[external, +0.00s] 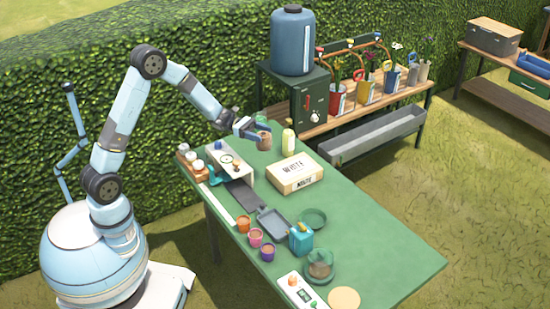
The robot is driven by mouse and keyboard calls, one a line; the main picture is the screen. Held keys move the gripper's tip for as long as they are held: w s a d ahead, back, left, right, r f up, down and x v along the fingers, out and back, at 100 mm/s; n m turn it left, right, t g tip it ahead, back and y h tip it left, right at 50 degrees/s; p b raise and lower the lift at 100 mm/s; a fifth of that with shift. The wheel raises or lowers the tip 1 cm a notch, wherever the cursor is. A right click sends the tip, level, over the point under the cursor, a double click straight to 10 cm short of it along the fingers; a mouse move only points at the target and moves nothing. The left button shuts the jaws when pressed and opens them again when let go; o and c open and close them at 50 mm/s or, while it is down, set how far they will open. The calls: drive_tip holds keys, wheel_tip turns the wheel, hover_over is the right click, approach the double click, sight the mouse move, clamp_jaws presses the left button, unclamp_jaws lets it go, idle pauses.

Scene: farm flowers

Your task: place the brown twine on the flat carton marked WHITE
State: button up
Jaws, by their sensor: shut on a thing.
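My gripper (254,131) is over the far left part of the green table. It is shut on the brown twine (264,142), a small brown roll at its fingertips. I cannot tell whether the twine touches the table. The flat carton marked WHITE (294,176) is a pale box lying on the table, nearer the camera and to the right of my gripper. Its top shows dark lettering and nothing rests on it.
A cream bottle (288,140) stands just right of the twine, close to the carton's far side. A scale-like device (226,161) stands left of the carton. The table's right side is clear.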

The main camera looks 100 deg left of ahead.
drive_tip(key=shift+w+d, duration=0.2)
drive_tip(key=shift+d, duration=0.1)
drive_tip(key=shift+w+a+f, duration=1)
drive_tip(key=shift+w+f, duration=1.05)
drive_tip(key=shift+f, duration=0.1)
drive_tip(key=shift+w+a+f, duration=1.05)
drive_tip(key=shift+w+f, duration=1)
drive_tip(key=shift+f, duration=0.05)
drive_tip(key=shift+w+a+f, duration=1)
drive_tip(key=shift+w+f, duration=1.05)
drive_tip(key=shift+f, duration=0.1)
drive_tip(key=o, duration=1.1)
drive_tip(key=v, duration=1.2)
